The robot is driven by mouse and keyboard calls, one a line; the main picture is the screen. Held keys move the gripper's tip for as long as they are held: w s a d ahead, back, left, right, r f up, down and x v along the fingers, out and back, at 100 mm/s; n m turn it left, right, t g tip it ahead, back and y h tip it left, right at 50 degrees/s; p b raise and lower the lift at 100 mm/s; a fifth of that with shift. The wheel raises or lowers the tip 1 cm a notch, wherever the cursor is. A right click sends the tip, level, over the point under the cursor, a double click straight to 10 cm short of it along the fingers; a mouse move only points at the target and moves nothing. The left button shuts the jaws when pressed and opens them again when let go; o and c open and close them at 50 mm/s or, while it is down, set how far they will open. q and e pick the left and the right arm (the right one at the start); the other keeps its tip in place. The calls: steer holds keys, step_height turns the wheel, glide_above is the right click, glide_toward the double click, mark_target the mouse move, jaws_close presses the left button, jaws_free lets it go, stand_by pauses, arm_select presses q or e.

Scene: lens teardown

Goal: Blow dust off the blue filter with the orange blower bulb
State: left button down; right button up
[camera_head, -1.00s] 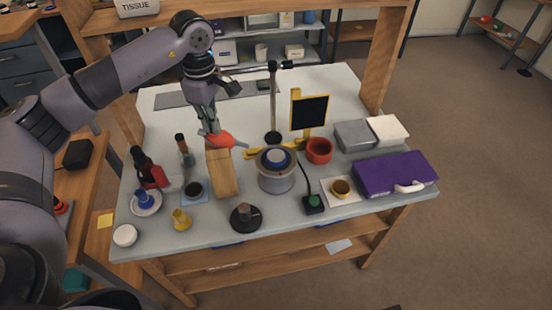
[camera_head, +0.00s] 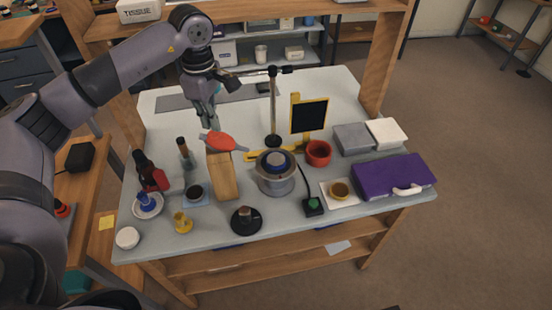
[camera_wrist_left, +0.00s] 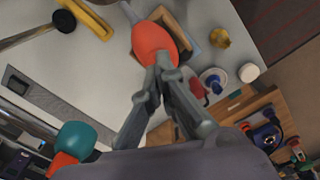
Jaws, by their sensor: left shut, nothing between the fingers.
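The orange blower bulb (camera_head: 222,142) lies on top of a wooden block stand (camera_head: 222,174), its narrow dark nozzle pointing right. It also shows in the left wrist view (camera_wrist_left: 153,42), large and just beyond my fingertips. My left gripper (camera_head: 210,127) is just above and behind the bulb, fingers shut and empty; whether a fingertip touches the bulb I cannot tell. My right gripper is not in view.
A black board on a yellow stand (camera_head: 309,115), a red cup (camera_head: 318,152) and a metal post (camera_head: 273,105) stand behind the holder. A purple case (camera_head: 392,177) lies at the right.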

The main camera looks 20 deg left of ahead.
mark_target(214, 133)
arm_select(q)
steer(key=shift+f, duration=0.15)
stand_by(0.3)
steer(key=shift+f+b, duration=1.3)
steer(key=shift+f, duration=0.25)
steer(key=shift+r, duration=0.1)
steer(key=shift+r+p, duration=1.05)
steer(key=shift+r, duration=0.45)
steer(key=shift+r+p, duration=1.65)
steer(key=shift+r, duration=0.95)
steer(key=shift+f, duration=0.1)
